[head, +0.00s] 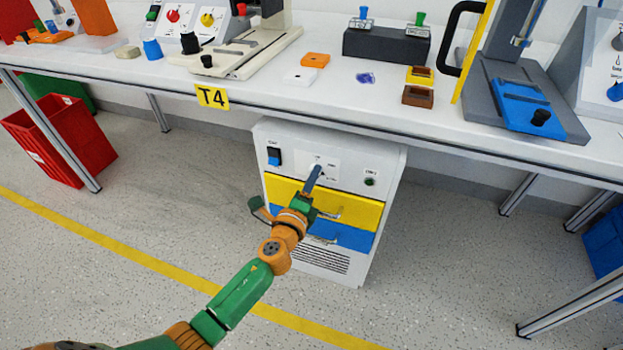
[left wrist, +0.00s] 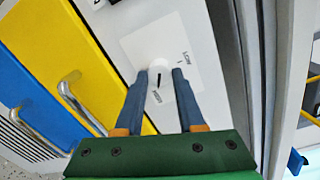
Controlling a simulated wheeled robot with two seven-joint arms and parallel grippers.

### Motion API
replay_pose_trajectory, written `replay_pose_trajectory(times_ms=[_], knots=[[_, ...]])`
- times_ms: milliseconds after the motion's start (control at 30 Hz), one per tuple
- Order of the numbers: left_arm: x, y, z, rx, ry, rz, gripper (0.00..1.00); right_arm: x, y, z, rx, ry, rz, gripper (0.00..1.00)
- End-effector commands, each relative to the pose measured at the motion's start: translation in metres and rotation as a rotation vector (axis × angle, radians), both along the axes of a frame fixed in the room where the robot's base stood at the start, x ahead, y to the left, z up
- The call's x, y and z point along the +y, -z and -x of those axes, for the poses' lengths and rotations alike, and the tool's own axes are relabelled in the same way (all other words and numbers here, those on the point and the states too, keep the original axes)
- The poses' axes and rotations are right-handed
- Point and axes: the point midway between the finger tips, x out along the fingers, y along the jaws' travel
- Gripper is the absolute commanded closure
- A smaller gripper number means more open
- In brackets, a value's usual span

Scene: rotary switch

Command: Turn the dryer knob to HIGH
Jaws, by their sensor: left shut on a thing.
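The dryer (head: 330,150) is a white cabinet under the bench with a yellow drawer, a blue drawer and a vent. Its knob (left wrist: 160,82) is white with a dark pointer line and sits on a white plate (left wrist: 198,38) with LOW and HIGH labels. In the left wrist view the pointer lies near the HIGH label. My left gripper (head: 316,172) is at the knob; its two blue-grey fingers are on either side of it, shut on it, in the left wrist view (left wrist: 161,78). In the head view the fingers hide most of the knob. My right gripper is out of view.
A dark switch (head: 274,156) and a small round green button (head: 369,181) flank the knob plate. Metal drawer handles (head: 328,214) stick out below. The bench edge (head: 300,115) overhangs above. The floor around the dryer is clear; a red bin (head: 65,140) stands left.

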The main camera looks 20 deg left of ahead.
Motion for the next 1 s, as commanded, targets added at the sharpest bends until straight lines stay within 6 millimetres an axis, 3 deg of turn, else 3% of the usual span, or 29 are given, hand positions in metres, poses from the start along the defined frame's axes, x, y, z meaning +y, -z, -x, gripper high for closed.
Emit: replay_pose_trajectory(times_ms=[367, 400, 500, 833, 1000], knots=[[0.000, 0.001, 0.000, 0.002, 0.001, -0.007, 1.00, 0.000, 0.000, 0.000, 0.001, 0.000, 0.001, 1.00], [0.000, 0.001, 0.000, 0.002, 0.001, -0.007, 0.59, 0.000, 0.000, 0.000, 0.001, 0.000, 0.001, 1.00], [0.000, 0.001, 0.000, 0.002, 0.001, -0.006, 0.32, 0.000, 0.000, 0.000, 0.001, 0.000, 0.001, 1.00], [0.000, 0.000, 0.003, 0.001, 0.001, -0.005, 0.32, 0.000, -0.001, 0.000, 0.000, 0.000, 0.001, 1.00], [0.000, -0.001, 0.034, 0.003, 0.001, -0.005, 0.32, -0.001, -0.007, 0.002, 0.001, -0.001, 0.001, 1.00]])
